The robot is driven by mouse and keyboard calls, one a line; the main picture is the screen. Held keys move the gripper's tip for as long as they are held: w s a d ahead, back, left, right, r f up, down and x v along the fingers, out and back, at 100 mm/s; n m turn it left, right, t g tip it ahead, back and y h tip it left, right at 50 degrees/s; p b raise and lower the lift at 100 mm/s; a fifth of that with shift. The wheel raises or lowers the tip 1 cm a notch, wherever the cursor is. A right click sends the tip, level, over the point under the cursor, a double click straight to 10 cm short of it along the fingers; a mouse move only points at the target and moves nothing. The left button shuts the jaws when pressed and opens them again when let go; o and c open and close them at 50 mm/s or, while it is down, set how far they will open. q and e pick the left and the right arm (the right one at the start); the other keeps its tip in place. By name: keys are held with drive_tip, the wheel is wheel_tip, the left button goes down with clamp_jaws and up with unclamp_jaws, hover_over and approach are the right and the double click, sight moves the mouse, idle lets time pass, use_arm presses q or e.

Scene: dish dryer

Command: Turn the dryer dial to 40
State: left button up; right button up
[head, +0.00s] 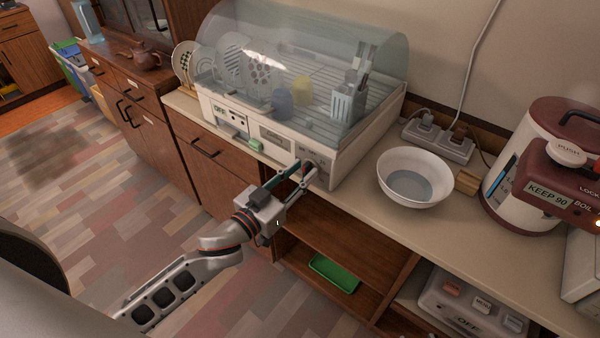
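The dish dryer (350,165) is a white unit with a clear domed cover, standing on the counter. Its front panel carries an "OFF" label at the left and a control area at the right end. My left gripper (307,172) reaches up to this right end, with its fingertips at the spot where the dial seems to be. The fingertips cover most of the dial, so its pointer and numbers cannot be read. Whether the fingers are closed on it cannot be told. My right gripper is not in view.
Plates, cups and utensils sit under the dryer's cover (365,40). A white bowl (416,177) stands right of the dryer, near a power strip (436,138) and a large cooker (530,165). Below the counter, an open shelf holds a green tray (333,273).

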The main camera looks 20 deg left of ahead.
use_arm(q)
clamp_jaws()
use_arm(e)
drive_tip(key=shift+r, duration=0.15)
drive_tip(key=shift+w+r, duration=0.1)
